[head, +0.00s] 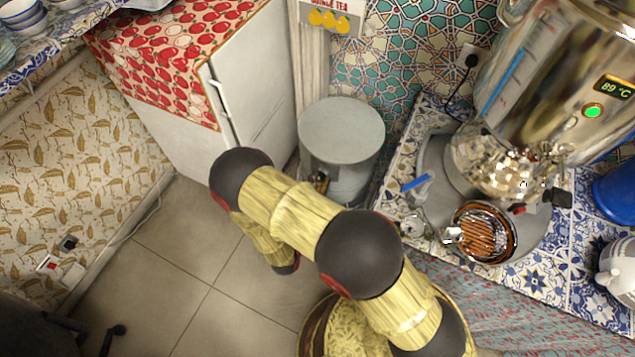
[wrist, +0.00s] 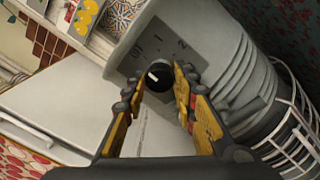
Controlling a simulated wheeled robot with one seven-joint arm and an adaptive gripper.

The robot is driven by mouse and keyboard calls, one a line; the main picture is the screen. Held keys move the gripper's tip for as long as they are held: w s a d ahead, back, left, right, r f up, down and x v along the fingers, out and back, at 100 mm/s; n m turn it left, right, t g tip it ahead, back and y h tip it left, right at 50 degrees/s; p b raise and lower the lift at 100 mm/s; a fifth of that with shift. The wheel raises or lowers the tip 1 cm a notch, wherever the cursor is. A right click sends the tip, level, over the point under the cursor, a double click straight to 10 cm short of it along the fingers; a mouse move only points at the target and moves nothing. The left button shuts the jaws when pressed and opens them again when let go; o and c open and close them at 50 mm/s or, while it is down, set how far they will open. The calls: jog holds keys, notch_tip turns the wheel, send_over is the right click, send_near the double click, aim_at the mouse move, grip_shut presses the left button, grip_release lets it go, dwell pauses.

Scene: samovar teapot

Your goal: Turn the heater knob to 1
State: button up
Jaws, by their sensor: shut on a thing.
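The heater (head: 342,130) is a grey cylinder with a flat round top, standing on the floor by the white fridge in the head view. In the wrist view its grey body (wrist: 222,50) carries a round black knob (wrist: 160,83) with a short white mark toward the knob's upper left. Dark characters, among them 1 and 2, are printed on the panel above the knob. My gripper (wrist: 158,76) has its yellow and black fingers on either side of the knob, shut on it. In the head view my gripper (head: 319,182) is small at the heater's front left; the knob is hidden there.
A white wire guard (wrist: 297,130) covers part of the heater. The white fridge (head: 250,75) under a red patterned cloth stands close at left. Floor is open at lower left.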

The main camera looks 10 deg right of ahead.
jog(key=m+b, duration=0.2)
jog(key=m, duration=0.2)
jog(key=shift+f+m+h, duration=0.15)
jog(key=shift+m+h, duration=0.15)
jog(key=shift+m, duration=0.1)
jog(key=shift+m+b, duration=0.75)
jog(key=shift+m, duration=0.95)
jog(key=o, duration=1.1)
jog(key=shift+o, duration=0.3)
jog(key=v, duration=1.2)
jog(key=shift+f, duration=0.25)
jog(key=shift+c, duration=0.3)
